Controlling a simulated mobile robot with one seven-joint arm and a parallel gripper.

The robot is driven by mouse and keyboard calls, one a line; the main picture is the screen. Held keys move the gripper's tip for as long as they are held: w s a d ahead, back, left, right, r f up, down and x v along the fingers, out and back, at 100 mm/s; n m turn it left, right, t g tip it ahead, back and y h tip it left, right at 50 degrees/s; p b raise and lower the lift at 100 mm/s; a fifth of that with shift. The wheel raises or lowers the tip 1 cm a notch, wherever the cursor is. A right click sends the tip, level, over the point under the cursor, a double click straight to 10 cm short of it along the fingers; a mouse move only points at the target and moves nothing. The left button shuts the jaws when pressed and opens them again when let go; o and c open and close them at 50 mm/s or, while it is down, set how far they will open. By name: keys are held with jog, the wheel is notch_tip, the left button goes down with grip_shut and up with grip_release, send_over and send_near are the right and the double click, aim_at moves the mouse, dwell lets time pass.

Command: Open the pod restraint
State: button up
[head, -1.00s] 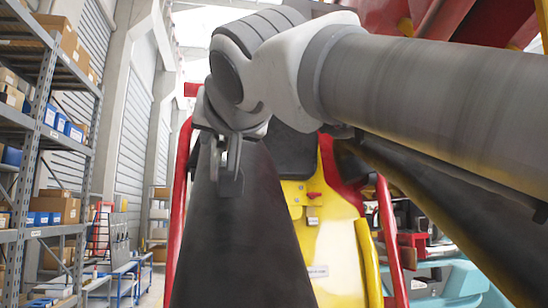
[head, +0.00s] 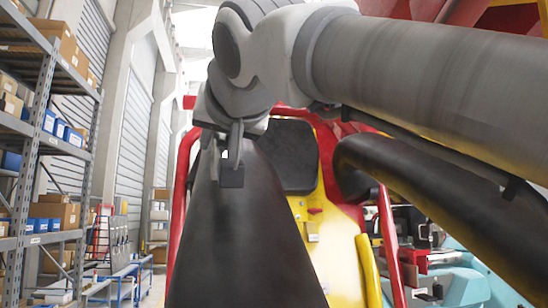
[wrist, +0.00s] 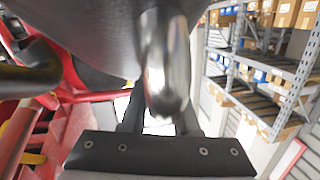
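The pod restraint is a pair of thick black padded bars. Its left bar (head: 240,245) fills the lower middle of the head view, and its right bar (head: 440,190) slants down to the right. My gripper (head: 226,172) is at the upper part of the left bar. In the wrist view a shiny metal handle (wrist: 166,70) lies between the fingers of my gripper (wrist: 160,122), with the black padding (wrist: 85,30) behind it. The fingers appear closed around the handle, though the contact is partly hidden. The yellow and red seat (head: 325,240) with a black headrest (head: 287,157) shows between the bars.
My arm spans the upper right of the head view. A red frame tube (head: 180,200) stands just left of the restraint. Shelving with boxes (head: 45,140) stands at the far left, with blue benches (head: 125,275) beyond. A teal body (head: 470,280) is at lower right.

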jog(key=shift+o, duration=0.2)
jog(key=shift+w+d+f+h, duration=0.2)
jog(key=shift+w+f+h, duration=0.1)
jog(key=shift+w+f, duration=0.15)
jog(key=shift+s+d+b, duration=0.25)
jog(key=shift+s+b, duration=0.25)
jog(key=shift+b, duration=0.05)
jog(key=b+v, duration=0.2)
jog(key=v, duration=1.5)
jog(key=shift+r+b, duration=0.3)
jog(key=shift+a, duration=0.1)
jog(key=shift+c, duration=0.4)
